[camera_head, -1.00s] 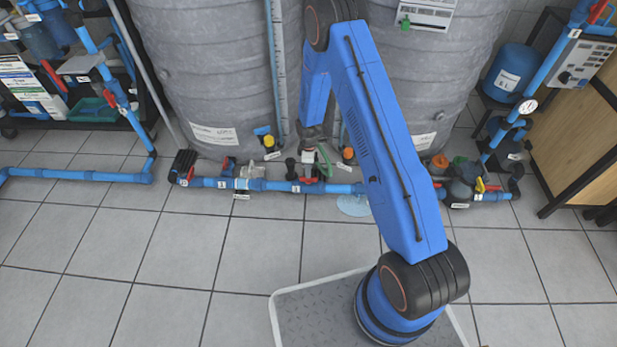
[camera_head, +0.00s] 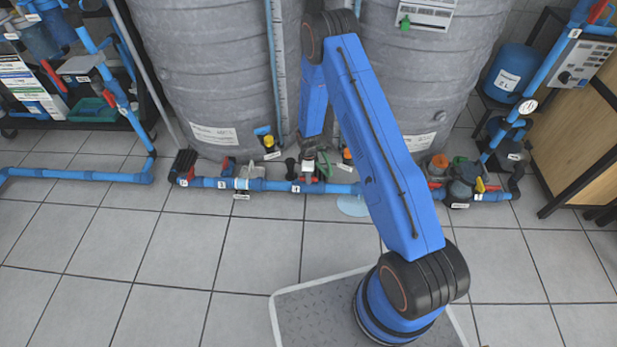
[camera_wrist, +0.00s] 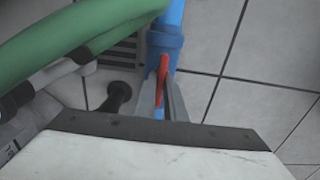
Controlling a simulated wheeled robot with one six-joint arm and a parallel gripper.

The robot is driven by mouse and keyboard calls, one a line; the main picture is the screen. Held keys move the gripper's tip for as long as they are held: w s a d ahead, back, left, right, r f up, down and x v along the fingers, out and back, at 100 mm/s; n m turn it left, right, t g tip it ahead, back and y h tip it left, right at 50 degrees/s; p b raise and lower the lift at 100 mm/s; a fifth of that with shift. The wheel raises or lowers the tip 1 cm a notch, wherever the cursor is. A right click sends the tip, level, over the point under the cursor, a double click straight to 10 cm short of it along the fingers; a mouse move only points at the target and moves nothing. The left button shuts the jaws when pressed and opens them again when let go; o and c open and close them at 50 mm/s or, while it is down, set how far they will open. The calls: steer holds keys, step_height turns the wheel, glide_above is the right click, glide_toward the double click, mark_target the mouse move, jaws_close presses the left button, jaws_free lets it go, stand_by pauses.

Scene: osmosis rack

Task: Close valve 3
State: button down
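A blue pipe (camera_head: 265,186) runs along the floor in front of the grey tanks, with small number tags on it. One tag (camera_head: 222,184) looks like a 3, and a red valve handle (camera_head: 228,165) stands near it. Another tag (camera_head: 295,188) looks like a 1. My gripper (camera_head: 307,174) is low over the pipe just right of that tag, partly hidden by my arm. In the wrist view, a red lever (camera_wrist: 162,68) on the blue pipe lies between the two grey fingers of my gripper (camera_wrist: 162,98). The fingers look apart; contact cannot be told.
A green hose (camera_wrist: 90,45) passes close at the left of my gripper. A black knob or fitting (camera_wrist: 119,92) is beside the fingers. Ribbed grey tanks (camera_head: 215,70) stand behind the pipe. The tiled floor (camera_head: 160,240) in front is clear.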

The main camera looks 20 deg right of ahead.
steer(key=shift+m, duration=0.4)
steer(key=m, duration=0.4)
steer(key=shift+m, duration=0.4)
steer(key=m, duration=1.2)
steer(key=shift+m, duration=0.3)
steer(key=c, duration=1.8)
jaws_free()
step_height(320, 180, up, 18)
steer(key=shift+f, duration=0.25)
